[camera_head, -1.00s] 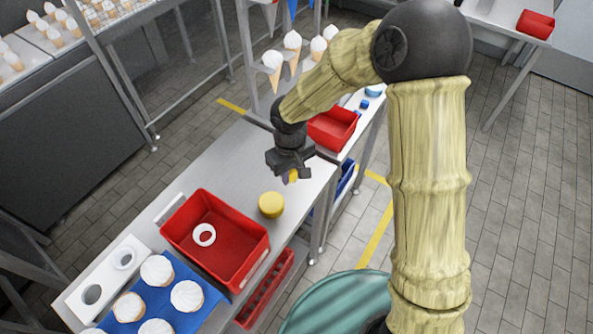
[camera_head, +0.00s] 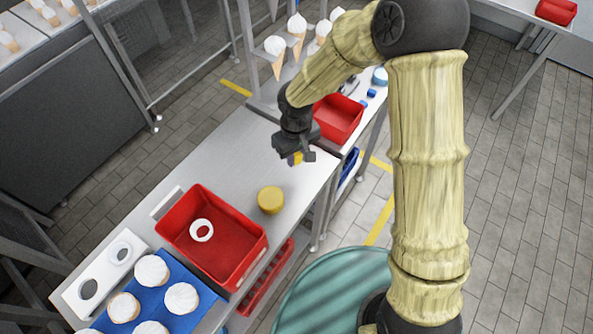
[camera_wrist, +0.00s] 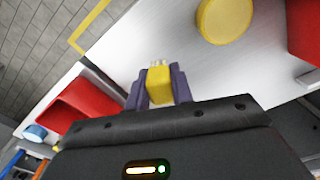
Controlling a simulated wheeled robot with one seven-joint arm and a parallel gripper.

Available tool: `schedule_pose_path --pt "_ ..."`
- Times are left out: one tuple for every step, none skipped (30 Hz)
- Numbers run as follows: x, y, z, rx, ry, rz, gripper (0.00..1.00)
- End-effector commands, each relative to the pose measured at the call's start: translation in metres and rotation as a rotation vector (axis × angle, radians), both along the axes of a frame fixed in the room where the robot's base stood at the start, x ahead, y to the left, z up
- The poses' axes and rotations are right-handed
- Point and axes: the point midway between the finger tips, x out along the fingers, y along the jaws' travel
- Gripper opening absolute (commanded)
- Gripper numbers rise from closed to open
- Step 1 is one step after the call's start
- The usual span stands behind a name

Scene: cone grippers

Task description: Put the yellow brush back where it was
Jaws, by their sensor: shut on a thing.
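My gripper (camera_head: 297,157) is shut on a small yellow thing, which I take to be the yellow brush (camera_wrist: 160,86). In the wrist view it sits between the two dark finger pads, with a pale end showing beyond them. In the head view only a bit of yellow shows under the fingers. My gripper is above the far right end of the steel table (camera_head: 235,160). I cannot tell the exact height. Where the brush was before does not show.
A round yellow object (camera_head: 271,199) stands on the table beside a red crate (camera_head: 250,262) holding a white ring (camera_head: 202,230). Another red bin (camera_head: 338,118) is just behind my gripper. A rack of cones (camera_head: 297,35) stands beyond. A blue tray (camera_head: 205,305) bears several white-topped items.

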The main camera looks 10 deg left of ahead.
Motion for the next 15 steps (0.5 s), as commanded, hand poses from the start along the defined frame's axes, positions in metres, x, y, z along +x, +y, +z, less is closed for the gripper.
schedule_pose_path --pt "-0.001 0.000 -0.010 -0.003 0.004 0.001 0.00" --pt "-0.001 -0.001 -0.016 -0.004 0.005 0.001 0.00" --pt "-0.001 -0.001 -0.023 -0.003 0.004 0.000 0.00" --pt "-0.001 -0.001 -0.027 -0.003 0.004 0.000 0.00" --pt "0.000 -0.001 -0.031 -0.001 0.003 -0.001 0.00" --pt "0.000 -0.001 -0.035 -0.002 0.002 -0.002 0.00" --pt "0.000 -0.001 -0.037 -0.001 0.001 -0.002 0.00" --pt "0.001 -0.001 -0.038 -0.001 0.001 -0.002 0.00" --pt "0.001 -0.001 -0.038 -0.001 -0.001 -0.003 0.00" --pt "0.001 -0.001 -0.038 0.000 -0.001 -0.003 0.00" --pt "0.001 -0.001 -0.038 0.000 -0.001 -0.003 0.00" --pt "0.001 -0.001 -0.038 0.000 -0.001 -0.003 0.00" --pt "0.001 -0.001 -0.038 0.000 -0.001 -0.003 0.00" --pt "0.001 -0.001 -0.038 0.000 -0.001 -0.003 0.00" --pt "0.001 -0.001 -0.038 0.000 -0.001 -0.003 0.00"
